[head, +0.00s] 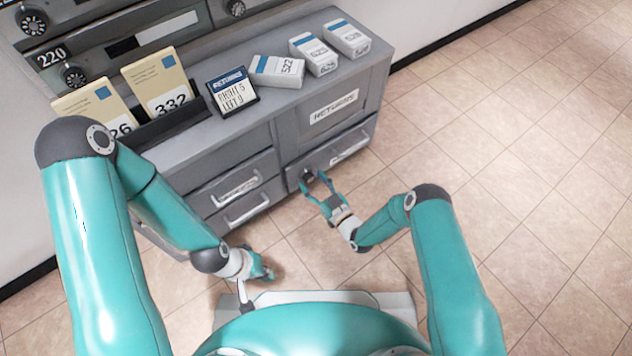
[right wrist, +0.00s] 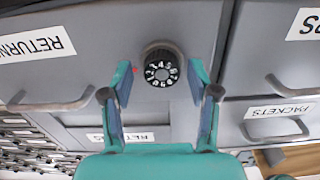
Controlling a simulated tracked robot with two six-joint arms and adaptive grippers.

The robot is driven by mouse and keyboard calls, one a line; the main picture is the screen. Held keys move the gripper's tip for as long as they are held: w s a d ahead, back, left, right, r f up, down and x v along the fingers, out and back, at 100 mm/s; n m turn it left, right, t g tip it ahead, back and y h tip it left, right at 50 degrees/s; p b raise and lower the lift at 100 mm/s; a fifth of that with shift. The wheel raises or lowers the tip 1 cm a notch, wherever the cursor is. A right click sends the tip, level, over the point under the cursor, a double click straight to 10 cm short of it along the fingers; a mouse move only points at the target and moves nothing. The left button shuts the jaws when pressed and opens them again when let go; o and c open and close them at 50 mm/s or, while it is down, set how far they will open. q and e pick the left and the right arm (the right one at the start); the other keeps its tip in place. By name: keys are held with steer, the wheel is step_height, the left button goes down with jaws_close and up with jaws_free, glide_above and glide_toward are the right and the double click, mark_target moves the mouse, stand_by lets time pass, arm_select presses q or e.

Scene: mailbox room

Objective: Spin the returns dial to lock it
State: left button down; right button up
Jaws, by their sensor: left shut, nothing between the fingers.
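The returns dial (head: 308,176) is a dark round knob on the front of the drawer below the door labelled RETURNS. In the right wrist view the dial (right wrist: 161,68) shows white numbers on a black face, with a small red mark left of it. My right gripper (head: 316,183) is open at the dial. In the right wrist view its fingers (right wrist: 162,74) stand one on each side of the dial, with gaps visible. My left gripper (head: 267,273) is shut and empty, low in front of the cabinet. A card (head: 232,92) headed RETURNS stands on the cabinet top; its last digit is unclear.
The grey cabinet (head: 220,130) carries several white boxes (head: 322,54) and a dark holder (head: 165,125) with envelopes. Handled drawers (head: 247,208) lie left of the dial. Mailboxes with dials (head: 73,75) line the wall. The tiled floor (head: 500,120) at right is clear.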

steer(key=shift+a, duration=0.1)
steer(key=c, duration=0.8)
steer(key=shift+d, duration=0.55)
steer(key=shift+c, duration=0.7)
steer(key=shift+a, duration=0.35)
steer(key=shift+w, duration=0.1)
steer(key=shift+m, duration=0.3)
steer(key=m, duration=3.4)
steer(key=shift+f, duration=0.15)
